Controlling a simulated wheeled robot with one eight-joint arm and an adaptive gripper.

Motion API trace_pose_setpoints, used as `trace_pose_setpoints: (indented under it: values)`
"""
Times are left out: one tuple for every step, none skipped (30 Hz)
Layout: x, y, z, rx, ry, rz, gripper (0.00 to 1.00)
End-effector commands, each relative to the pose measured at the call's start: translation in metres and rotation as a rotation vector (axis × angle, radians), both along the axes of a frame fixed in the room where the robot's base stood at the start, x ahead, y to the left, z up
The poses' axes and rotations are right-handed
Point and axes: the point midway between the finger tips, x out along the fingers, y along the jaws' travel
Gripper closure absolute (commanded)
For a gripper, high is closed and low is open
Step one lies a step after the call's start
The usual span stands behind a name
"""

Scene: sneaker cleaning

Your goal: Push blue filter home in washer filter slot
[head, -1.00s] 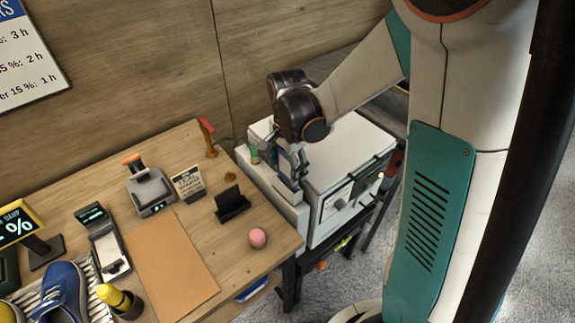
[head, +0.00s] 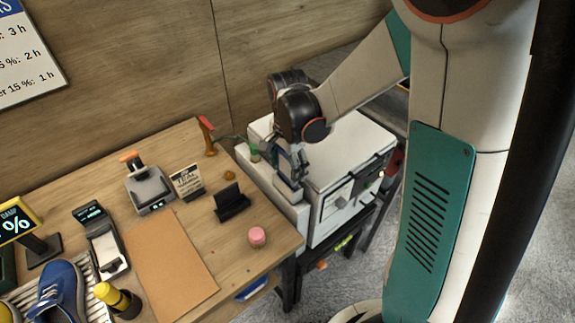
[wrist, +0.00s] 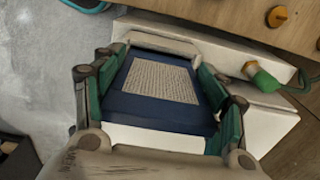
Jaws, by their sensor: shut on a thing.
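The blue filter (wrist: 122,104), a flat dark blue frame with a pale mesh panel, lies between the teal fingers of my gripper (wrist: 157,68) in the wrist view. The fingers are shut on its two sides. A pale rounded bar lies across its far end. In the head view my gripper (head: 288,163) is over the narrow white housing (head: 279,194) on the left side of the white washer (head: 345,142). The slot is hidden, so I cannot tell how deep the filter sits.
A wooden table (head: 180,225) stands left of the washer, with a pink round item (head: 257,237), a black holder (head: 232,202) and a blue sneaker (head: 60,290). A green-capped fitting with a hose (wrist: 262,78) is close right of my gripper in the wrist view.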

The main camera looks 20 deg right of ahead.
Motion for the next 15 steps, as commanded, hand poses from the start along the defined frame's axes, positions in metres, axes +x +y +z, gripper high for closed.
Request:
trace_pose_setpoints:
  values:
    - [0.0, 0.0, -0.002, 0.0, 0.0, 0.0, 0.55]
    - [0.0, 0.0, -0.003, 0.0, 0.0, 0.0, 0.55]
    - [0.0, 0.0, -0.004, 0.0, 0.0, 0.0, 0.55]
    - [0.0, 0.0, -0.004, 0.0, 0.0, 0.0, 0.55]
    - [0.0, 0.0, -0.005, 0.0, 0.0, 0.0, 0.55]
    - [0.0, 0.0, -0.006, 0.0, 0.0, 0.0, 0.55]
    - [0.0, 0.0, -0.006, 0.0, 0.0, 0.0, 0.55]
    - [0.0, 0.0, -0.007, 0.0, 0.0, 0.0, 0.55]
    - [0.0, 0.0, -0.008, 0.0, 0.0, 0.0, 0.55]
    - [0.0, 0.0, -0.009, 0.0, 0.0, 0.0, 0.55]
    - [0.0, 0.0, -0.009, 0.0, 0.0, 0.0, 0.55]
    - [0.0, 0.0, -0.01, 0.0, 0.0, 0.0, 0.55]
    - [0.0, 0.0, -0.011, 0.0, 0.0, 0.0, 0.55]
    - [0.0, 0.0, -0.012, 0.0, 0.0, 0.0, 0.55]
    - [0.0, 0.0, -0.013, 0.0, 0.0, 0.0, 0.55]
